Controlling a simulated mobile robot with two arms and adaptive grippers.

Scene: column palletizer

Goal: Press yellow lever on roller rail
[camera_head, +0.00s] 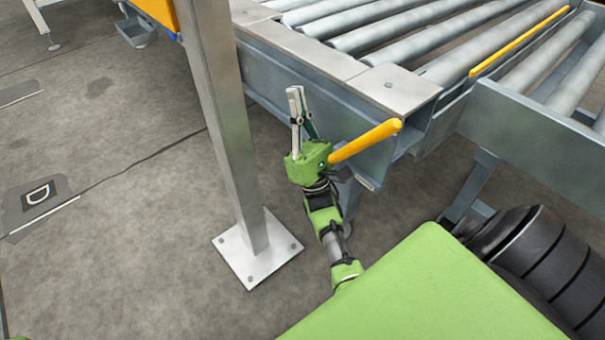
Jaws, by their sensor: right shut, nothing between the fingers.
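The yellow lever (368,140) is a round bar at the front corner of the roller rail (330,75). It slants, with its rounded end at the upper right, and its lower left end is hidden behind my right gripper. My right gripper (297,92) is shut and empty, its fingers pointing up the picture beside the rail's grey side beam. Its green body overlaps the lever's lower end in the view; I cannot tell whether they touch. My left gripper is out of view.
A grey steel post (226,120) on a bolted foot plate (257,262) stands left of my right arm. A thin yellow strip (520,42) runs along the rollers at upper right. Another grey frame beam (535,140) lies at right. The floor at left is mostly clear.

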